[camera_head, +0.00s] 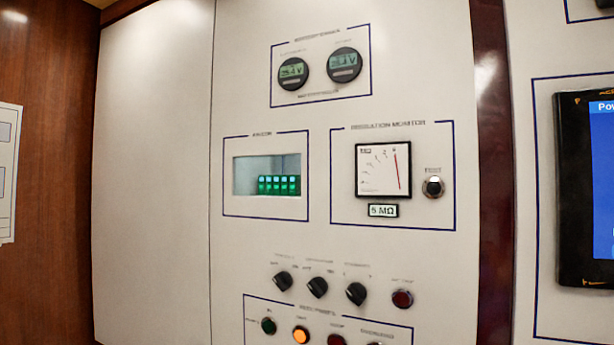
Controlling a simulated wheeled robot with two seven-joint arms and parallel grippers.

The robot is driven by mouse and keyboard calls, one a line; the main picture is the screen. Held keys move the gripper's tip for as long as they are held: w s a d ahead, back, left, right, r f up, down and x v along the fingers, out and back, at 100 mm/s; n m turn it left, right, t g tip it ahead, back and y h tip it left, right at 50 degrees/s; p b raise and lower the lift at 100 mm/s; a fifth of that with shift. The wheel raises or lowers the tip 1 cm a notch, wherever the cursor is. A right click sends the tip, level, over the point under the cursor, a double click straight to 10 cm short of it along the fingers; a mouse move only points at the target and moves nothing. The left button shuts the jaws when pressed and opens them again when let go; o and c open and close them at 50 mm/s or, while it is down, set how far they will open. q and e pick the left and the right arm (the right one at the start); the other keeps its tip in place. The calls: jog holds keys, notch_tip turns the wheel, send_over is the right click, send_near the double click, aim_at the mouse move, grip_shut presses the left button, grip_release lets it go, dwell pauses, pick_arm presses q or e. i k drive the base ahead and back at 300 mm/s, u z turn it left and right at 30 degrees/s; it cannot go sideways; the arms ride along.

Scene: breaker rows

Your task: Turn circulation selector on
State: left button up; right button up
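Three black rotary selector knobs sit in a row low on the white panel: a left knob (282,281), a middle knob (317,287) and a right knob (356,293). Each has a small label above it and position marks at its sides. The lettering is too blurred to tell for certain which one is the circulation selector. The pointers are too small to read surely against their marks. Neither of my grippers is in view.
A dark red button (402,299) is right of the knobs. Below are a green button (268,326), a lit amber one (301,335) and others cut off. Above are an analog meter (382,168) and a test knob (433,187). A touchscreen (601,190) is at right.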

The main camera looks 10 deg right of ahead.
aim_at(317, 287)
jog(key=z, duration=1.3)
jog(key=k, duration=0.6)
jog(key=u, duration=0.25)
